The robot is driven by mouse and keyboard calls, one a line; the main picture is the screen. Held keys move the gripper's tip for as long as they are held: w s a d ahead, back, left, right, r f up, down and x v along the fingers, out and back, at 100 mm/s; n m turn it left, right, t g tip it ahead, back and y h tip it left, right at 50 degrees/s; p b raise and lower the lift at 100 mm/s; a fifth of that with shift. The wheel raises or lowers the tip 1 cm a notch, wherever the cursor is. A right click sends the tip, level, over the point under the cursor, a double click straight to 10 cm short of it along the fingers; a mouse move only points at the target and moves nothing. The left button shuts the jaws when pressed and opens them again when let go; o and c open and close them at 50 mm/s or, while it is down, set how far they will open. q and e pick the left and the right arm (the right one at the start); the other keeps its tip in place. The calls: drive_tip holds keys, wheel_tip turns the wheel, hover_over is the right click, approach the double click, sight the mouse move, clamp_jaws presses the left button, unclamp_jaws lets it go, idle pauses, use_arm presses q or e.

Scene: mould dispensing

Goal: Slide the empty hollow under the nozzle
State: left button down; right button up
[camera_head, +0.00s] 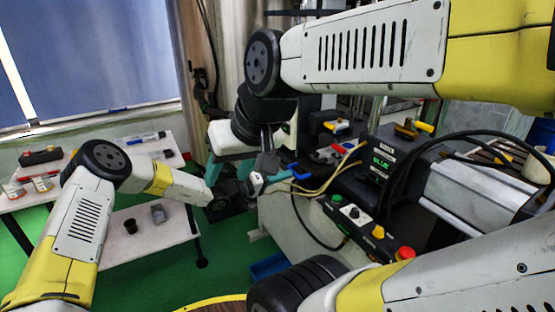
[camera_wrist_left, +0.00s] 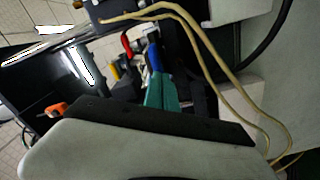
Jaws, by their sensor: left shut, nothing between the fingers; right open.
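My left gripper (camera_head: 286,177) reaches right from the arm on the left, against the machine's front. Its teal fingers (camera_wrist_left: 160,92) are shut, with nothing seen held between them. A blue piece lies at their tips; I cannot tell whether they touch it. My right gripper (camera_head: 268,162) hangs down just left of the left fingertips. It is open, but its fingers are small and partly hidden. The hollow and the nozzle cannot be clearly made out; the grippers and the machine's dark housing cover that area.
A button panel (camera_head: 368,228) has a red knob. A white shelf table (camera_head: 130,232) stands at the left.

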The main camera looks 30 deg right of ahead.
use_arm(q)
drive_tip(key=shift+w+d, duration=0.1)
drive_tip(key=shift+d, duration=0.75)
idle(0.8)
drive_tip(key=shift+a, duration=0.1)
drive_tip(key=a, duration=0.7)
idle(0.4)
